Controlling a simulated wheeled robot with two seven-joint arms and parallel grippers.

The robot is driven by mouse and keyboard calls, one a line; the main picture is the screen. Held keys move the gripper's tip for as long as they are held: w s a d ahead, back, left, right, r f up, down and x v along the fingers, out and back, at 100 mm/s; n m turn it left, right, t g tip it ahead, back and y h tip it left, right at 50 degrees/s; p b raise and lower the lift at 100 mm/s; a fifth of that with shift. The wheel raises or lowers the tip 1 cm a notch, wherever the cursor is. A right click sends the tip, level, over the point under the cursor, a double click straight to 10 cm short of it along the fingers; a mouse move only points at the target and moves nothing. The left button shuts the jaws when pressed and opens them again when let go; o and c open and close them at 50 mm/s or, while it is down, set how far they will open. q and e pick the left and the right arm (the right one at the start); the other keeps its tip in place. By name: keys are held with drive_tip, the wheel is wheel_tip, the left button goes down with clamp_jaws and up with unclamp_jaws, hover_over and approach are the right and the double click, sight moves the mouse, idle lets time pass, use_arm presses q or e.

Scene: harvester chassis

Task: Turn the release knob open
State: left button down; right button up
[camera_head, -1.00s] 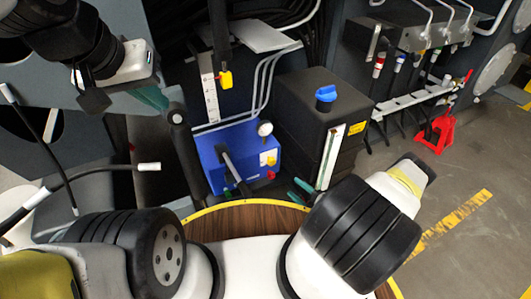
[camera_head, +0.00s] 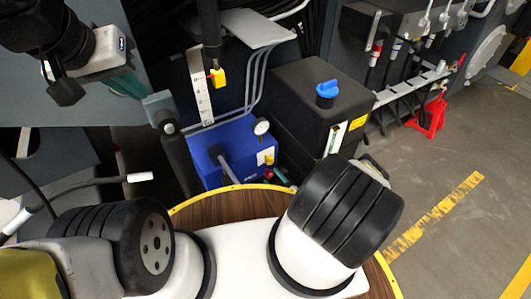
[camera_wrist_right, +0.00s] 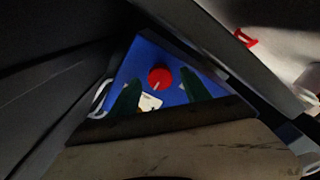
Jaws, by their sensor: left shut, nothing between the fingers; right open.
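The blue unit (camera_head: 232,150) stands ahead of my base with a gauge on top. A small red knob (camera_head: 269,173) shows low on its right side in the head view. In the right wrist view the round red knob (camera_wrist_right: 160,78) with a pale mark sits on the blue face (camera_wrist_right: 145,58). My right gripper (camera_wrist_right: 162,93) is open, its green fingers either side of the knob in the picture; contact cannot be told. My left gripper (camera_head: 128,84) is shut and empty at upper left, beside a dark upright lever (camera_head: 177,155).
A black tank (camera_head: 300,100) with a blue cap (camera_head: 327,90) stands right of the blue unit. A yellow tag (camera_head: 217,77) hangs above the unit. A red stand (camera_head: 430,114) is at right.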

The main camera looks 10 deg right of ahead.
drive_tip(key=shift+w+a, duration=0.2)
drive_tip(key=shift+w, duration=0.15)
clamp_jaws()
